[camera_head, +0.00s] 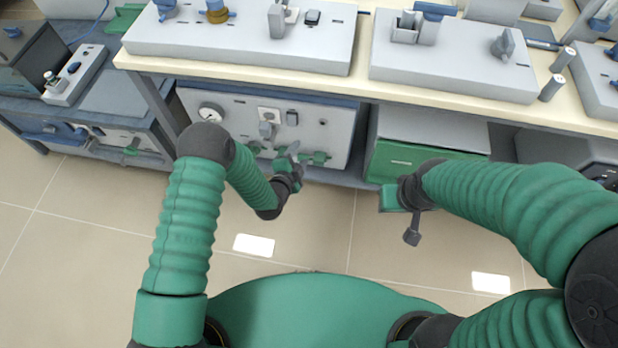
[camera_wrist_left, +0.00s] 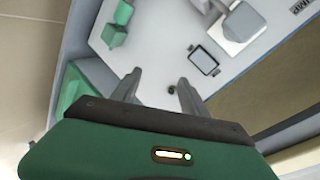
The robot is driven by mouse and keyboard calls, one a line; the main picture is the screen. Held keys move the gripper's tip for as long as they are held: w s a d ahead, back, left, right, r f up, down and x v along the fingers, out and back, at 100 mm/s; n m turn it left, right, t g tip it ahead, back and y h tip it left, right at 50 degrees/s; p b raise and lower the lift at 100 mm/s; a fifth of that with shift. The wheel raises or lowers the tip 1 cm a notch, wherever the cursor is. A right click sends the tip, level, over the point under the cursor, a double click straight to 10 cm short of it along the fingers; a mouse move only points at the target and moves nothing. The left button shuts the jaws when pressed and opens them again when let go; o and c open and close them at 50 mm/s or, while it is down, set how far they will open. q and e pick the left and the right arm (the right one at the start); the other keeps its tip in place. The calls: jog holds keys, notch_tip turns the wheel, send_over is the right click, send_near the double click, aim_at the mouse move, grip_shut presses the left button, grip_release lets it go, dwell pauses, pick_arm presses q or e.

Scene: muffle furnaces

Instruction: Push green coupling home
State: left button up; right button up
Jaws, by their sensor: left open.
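Several green couplings line the lower edge of a pale front panel (camera_head: 222,125) under the bench. The right-hand green coupling (camera_head: 318,157) shows beside my left gripper (camera_head: 294,158), which hides part of the row. My left gripper is open and empty in front of the panel. In the left wrist view, its two fingers (camera_wrist_left: 157,88) point at the panel (camera_wrist_left: 165,50), with a green coupling (camera_wrist_left: 117,30) beyond them to the upper left, apart from the fingers. My right gripper (camera_head: 405,222) hangs before a green-fronted cabinet; its jaw opening is unclear.
The panel also carries a round gauge (camera_head: 210,112), a grey lever switch (camera_head: 267,130) and a dark rocker switch (camera_wrist_left: 204,61). The bench top (camera_head: 362,60) overhangs above. The green-fronted cabinet (camera_head: 410,160) stands to the right. The tiled floor in front is clear.

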aim_at(310, 159)
pick_arm(q)
jog(key=s+f+m+t+y+b, duration=0.1)
jog(key=s+f+m+t+b, duration=0.2)
jog(key=f, duration=0.6)
jog(key=s+f+m+t+b, duration=0.15)
jog(key=s+f+b, duration=0.35)
jog(key=f, duration=0.5)
jog(key=b+x, duration=0.8)
jog(key=x, duration=0.8)
jog(key=shift+w+r+n, duration=0.35)
jog(key=shift+w+r, duration=0.05)
jog(key=shift+r, duration=0.2)
jog(key=shift+t, duration=0.25)
jog(key=c, duration=1.1)
grip_shut()
pick_arm(e)
jog(key=s+x, duration=0.2)
jog(key=x, duration=0.7)
jog(key=s+f+x, duration=0.1)
jog(key=s+x, duration=0.1)
jog(key=x, duration=0.8)
jog(key=shift+s, duration=0.25)
pick_arm(q)
jog(key=shift+s+f, duration=0.15)
jog(key=shift+f, duration=0.05)
